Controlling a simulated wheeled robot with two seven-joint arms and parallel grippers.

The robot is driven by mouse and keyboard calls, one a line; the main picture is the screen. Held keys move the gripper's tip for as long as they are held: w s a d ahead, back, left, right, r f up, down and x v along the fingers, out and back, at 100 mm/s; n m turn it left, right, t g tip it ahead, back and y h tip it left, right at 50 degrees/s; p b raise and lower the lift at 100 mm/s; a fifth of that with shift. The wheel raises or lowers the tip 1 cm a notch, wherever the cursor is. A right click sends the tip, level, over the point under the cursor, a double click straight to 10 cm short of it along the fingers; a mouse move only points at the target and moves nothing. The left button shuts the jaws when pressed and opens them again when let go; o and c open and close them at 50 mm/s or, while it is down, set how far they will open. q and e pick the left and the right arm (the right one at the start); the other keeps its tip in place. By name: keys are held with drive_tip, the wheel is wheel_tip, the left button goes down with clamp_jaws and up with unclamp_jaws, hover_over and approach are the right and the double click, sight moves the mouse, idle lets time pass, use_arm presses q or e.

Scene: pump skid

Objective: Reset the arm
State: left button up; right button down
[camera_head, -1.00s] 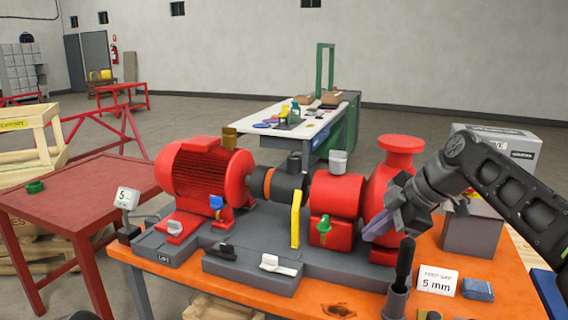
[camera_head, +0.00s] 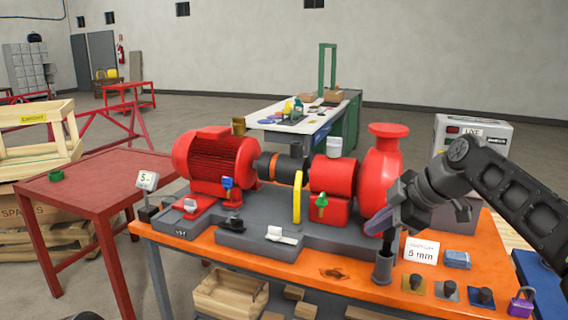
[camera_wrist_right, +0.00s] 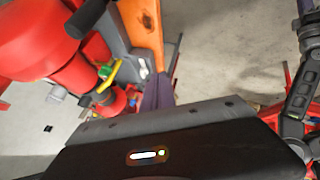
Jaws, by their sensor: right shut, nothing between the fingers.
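My right gripper (camera_head: 378,222) is at the right end of the pump skid, in front of the red pump casing (camera_head: 382,165) and above the orange bench (camera_head: 345,275). It is shut with nothing in it. In the right wrist view the red pump casing (camera_wrist_right: 45,40) shows at the left, and the gripper's dark body fills the bottom. A dark upright tool in a grey holder (camera_head: 384,262) stands just below the gripper.
A red motor (camera_head: 215,160) and a yellow guard (camera_head: 297,197) are on the skid. A "5 mm" card (camera_head: 421,250), a blue block (camera_head: 457,259) and a purple padlock (camera_head: 521,303) sit at the bench's right. A red table (camera_head: 95,180) stands left.

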drive_tip(key=w+a+f+m+t+h, duration=0.1)
drive_tip(key=w+a+f+m, duration=0.15)
drive_tip(key=f+m, duration=0.4)
drive_tip(key=w+a+f+m+t, duration=0.1)
drive_tip(key=w+f+m, duration=0.2)
drive_tip(key=f, duration=0.7)
drive_tip(key=s+a+f+m+g+p, duration=0.1)
drive_tip(key=s+a+f+m, duration=0.15)
drive_tip(key=f, duration=0.65)
drive_tip(key=s+a+f+m, duration=0.1)
drive_tip(key=s+f+m, duration=0.25)
drive_tip(key=f, duration=0.55)
drive_tip(key=s+a+f+g, duration=0.1)
drive_tip(key=s+f+g, duration=0.1)
drive_tip(key=s+f, duration=0.4)
drive_tip(key=s+a+f+m+g+p, duration=0.1)
drive_tip(key=s+f, duration=0.6)
drive_tip(key=s, duration=0.9)
drive_tip(key=s+a+f+m+g, duration=0.1)
drive_tip(key=s+a+f+g, duration=0.1)
drive_tip(key=s+f, duration=0.4)
drive_tip(key=s+g, duration=0.1)
drive_tip(key=s, duration=0.4)
drive_tip(key=shift+s+a+f, duration=0.15)
drive_tip(key=shift+s+a, duration=0.1)
drive_tip(key=shift+a, duration=0.1)
drive_tip(key=shift+m, duration=0.25)
